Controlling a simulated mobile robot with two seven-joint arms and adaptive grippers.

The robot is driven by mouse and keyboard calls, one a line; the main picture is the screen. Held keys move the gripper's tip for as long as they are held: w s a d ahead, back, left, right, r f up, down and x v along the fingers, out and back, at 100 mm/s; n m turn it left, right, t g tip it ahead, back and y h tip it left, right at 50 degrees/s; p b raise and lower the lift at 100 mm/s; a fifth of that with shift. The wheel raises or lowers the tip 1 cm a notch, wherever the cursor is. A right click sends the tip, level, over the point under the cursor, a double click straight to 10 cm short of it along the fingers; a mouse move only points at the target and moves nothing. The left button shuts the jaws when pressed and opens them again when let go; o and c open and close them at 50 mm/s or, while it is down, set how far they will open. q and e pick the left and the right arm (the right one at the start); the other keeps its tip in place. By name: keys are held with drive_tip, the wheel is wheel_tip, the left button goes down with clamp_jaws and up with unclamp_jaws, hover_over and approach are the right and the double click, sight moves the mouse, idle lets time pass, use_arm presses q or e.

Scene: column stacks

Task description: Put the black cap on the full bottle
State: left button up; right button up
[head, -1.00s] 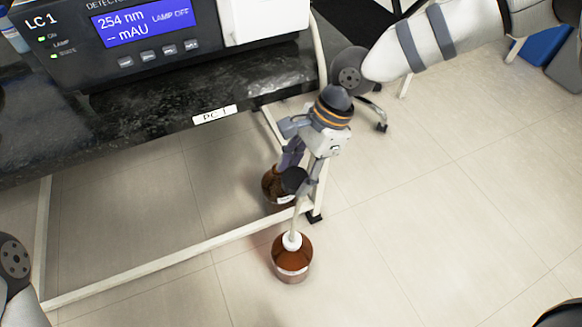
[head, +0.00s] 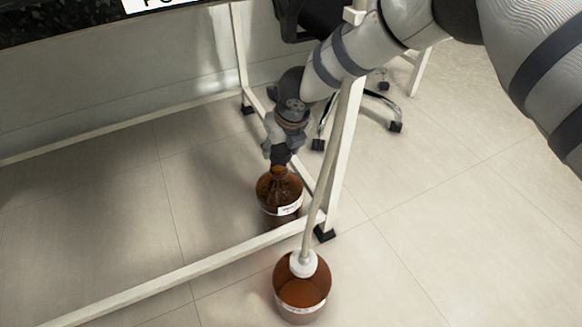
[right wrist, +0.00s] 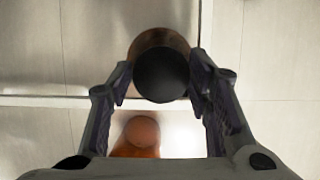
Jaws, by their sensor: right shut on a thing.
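My right gripper (head: 279,158) points down over the neck of a brown bottle (head: 272,190) with a white label, which stands upright inside the bench frame. In the right wrist view, the gripper (right wrist: 161,82) is shut on the round black cap (right wrist: 162,75). A brown rim (right wrist: 160,38) shows behind the cap. In the head view I cannot tell the cap from the dark fingers, nor whether it touches the neck. A second brown bottle (head: 302,292) with a white cap and a tube stands outside the rail. My left gripper is out of view.
The white bench frame (head: 170,285) has a low rail between the two bottles and a leg close beside my right arm. A wheeled chair (head: 370,115) stands behind. The tiled floor (head: 440,230) to the right is clear. An orange round shape (right wrist: 138,135) shows low in the wrist view.

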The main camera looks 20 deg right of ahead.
sight(279, 150)
drive_tip(key=shift+w+a+f+m, duration=0.1)
drive_tip(key=shift+w+f+m, duration=0.1)
drive_tip(key=shift+w+m, duration=0.35)
drive_tip(key=shift+f+b, duration=0.9)
drive_tip(key=shift+f, duration=0.8)
drive_tip(key=shift+w+p, duration=0.1)
drive_tip(key=shift+p, duration=0.25)
drive_tip(key=shift+f, duration=0.5)
drive_tip(key=shift+c, duration=0.6)
drive_tip(key=shift+f, duration=0.35)
